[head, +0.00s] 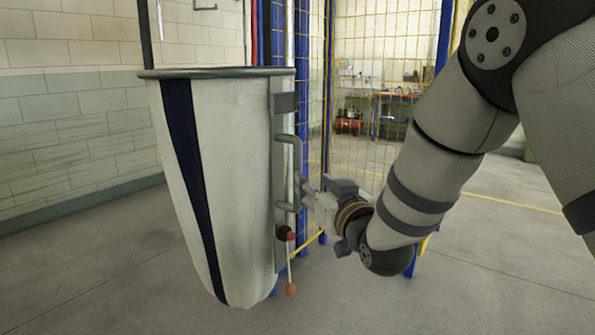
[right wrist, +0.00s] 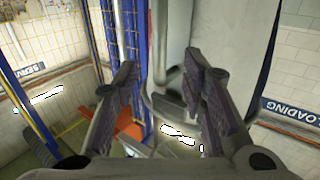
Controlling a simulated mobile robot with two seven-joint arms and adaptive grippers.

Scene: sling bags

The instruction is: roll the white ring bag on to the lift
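The white ring bag (head: 225,170) hangs upright in the head view, with a dark blue stripe and a grey metal ring (head: 215,73) around its open top. A metal plate with a bent grey handle (head: 293,165) runs down its right side, with red knobs below. My right gripper (head: 305,192) is at this handle. In the right wrist view its two fingers (right wrist: 160,78) are spread apart, with the bag's handle (right wrist: 165,103) showing between them; contact cannot be told. My left gripper is not in view. I cannot make out the lift for certain.
Blue posts and yellow mesh fencing (head: 355,50) stand behind the bag at the right. A brick wall (head: 70,110) is at the left. Grey floor (head: 95,265) is clear at the front left. A workbench (head: 395,105) is far back. The wrist view shows a LOADING sign (right wrist: 292,110).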

